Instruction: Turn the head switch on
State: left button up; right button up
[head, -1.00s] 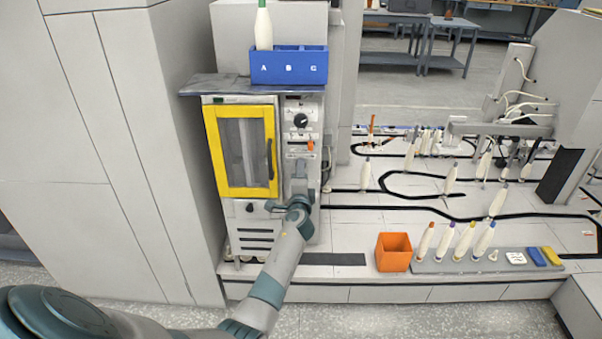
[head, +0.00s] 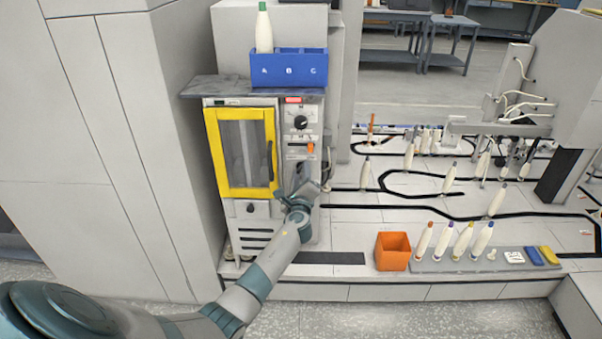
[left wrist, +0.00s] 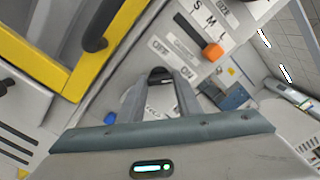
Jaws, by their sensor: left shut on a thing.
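The head switch (left wrist: 161,72) is a dark knob on the machine's pale control panel, with OFF and ON labels beside it in the left wrist view. My left gripper (left wrist: 160,80) is shut on it, one finger on each side. In the head view my left gripper (head: 304,182) is at the panel (head: 299,139), right of the yellow-framed door, and hides the switch. The fingers are tilted against the panel. I cannot tell exactly which label the knob points to. My right gripper is not in view.
Above the switch are an orange slider (head: 310,148) with size letters, a black dial (head: 300,122) and a red indicator (head: 292,100). The yellow door's dark handle (head: 270,160) is close on the left. An orange bin (head: 393,251) and several bobbins stand at right.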

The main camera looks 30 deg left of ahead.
pick_arm(q)
jog(key=shift+f, duration=0.1)
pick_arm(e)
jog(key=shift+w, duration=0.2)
pick_arm(q)
jog(key=o, duration=1)
jog(key=shift+o, duration=0.2)
jog(key=shift+d, duration=0.1)
jog(key=v, duration=1.7)
jog(key=shift+s+b, duration=0.2)
jog(key=shift+b, duration=0.2)
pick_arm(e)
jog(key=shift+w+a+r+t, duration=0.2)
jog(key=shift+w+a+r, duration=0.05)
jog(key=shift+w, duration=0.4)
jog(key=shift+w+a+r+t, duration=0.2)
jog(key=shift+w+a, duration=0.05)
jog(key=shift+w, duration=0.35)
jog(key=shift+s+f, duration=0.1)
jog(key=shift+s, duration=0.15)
